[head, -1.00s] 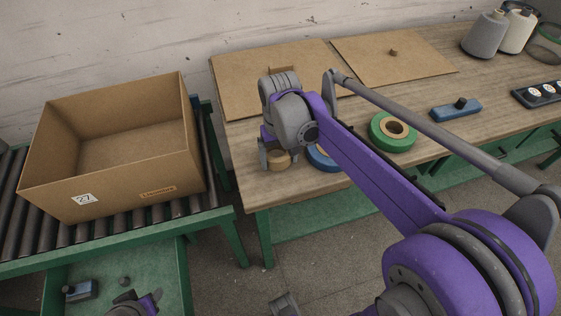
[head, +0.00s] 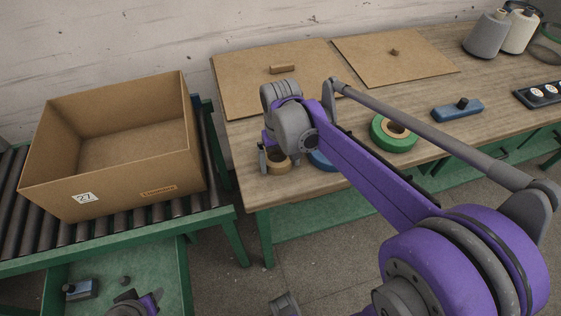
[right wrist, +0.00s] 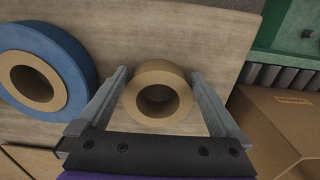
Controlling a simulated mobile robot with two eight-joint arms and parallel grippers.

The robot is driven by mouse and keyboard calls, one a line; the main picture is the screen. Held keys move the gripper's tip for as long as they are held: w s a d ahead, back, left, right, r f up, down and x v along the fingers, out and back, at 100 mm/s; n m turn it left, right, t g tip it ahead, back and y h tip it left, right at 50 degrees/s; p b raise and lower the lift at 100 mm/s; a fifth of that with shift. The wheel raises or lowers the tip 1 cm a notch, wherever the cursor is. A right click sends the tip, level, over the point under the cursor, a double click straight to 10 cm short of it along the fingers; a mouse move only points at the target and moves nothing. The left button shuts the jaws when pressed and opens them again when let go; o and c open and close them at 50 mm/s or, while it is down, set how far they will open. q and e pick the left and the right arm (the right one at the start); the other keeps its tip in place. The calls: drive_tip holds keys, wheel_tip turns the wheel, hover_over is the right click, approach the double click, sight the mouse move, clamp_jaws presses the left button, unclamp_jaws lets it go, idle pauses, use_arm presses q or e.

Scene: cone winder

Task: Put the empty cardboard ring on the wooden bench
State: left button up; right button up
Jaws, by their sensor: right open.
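The empty cardboard ring (right wrist: 158,94) is a bare brown ring lying flat on the wooden bench (head: 330,192), near its front left corner. In the head view the ring (head: 279,161) is partly hidden by my right gripper (head: 277,168). In the right wrist view my right gripper (right wrist: 160,76) is open, with one finger on each side of the ring. I cannot tell whether either finger touches it. My left gripper is not clearly in view.
A blue-wound ring (right wrist: 42,72) lies close beside the cardboard ring, and a green-wound ring (head: 394,133) lies further right. An open cardboard box (head: 112,185) stands on the roller conveyor (head: 140,212) at left. Two brown boards (head: 240,87) and cones (head: 484,38) occupy the bench's back.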

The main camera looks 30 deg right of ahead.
wheel_tip(320, 180, up, 11)
drive_tip(key=p, duration=0.1)
drive_tip(key=s+a+f+t, duration=0.1)
drive_tip(key=s+f, duration=0.1)
drive_tip(key=s+a+f+n, duration=0.1)
drive_tip(key=s+f, duration=0.1)
drive_tip(key=s, duration=0.1)
drive_tip(key=s+a+f+t, duration=0.1)
drive_tip(key=s+a+f, duration=0.1)
drive_tip(key=shift+s+t, duration=0.15)
drive_tip(key=shift+t, duration=0.15)
drive_tip(key=s+a+f+n+t, duration=0.1)
drive_tip(key=s+a+f+t, duration=0.1)
drive_tip(key=s+f, duration=0.4)
drive_tip(key=shift+s+a+f+n+t, duration=0.25)
drive_tip(key=shift+s+f+n+t, duration=0.1)
drive_tip(key=shift+f, duration=0.5)
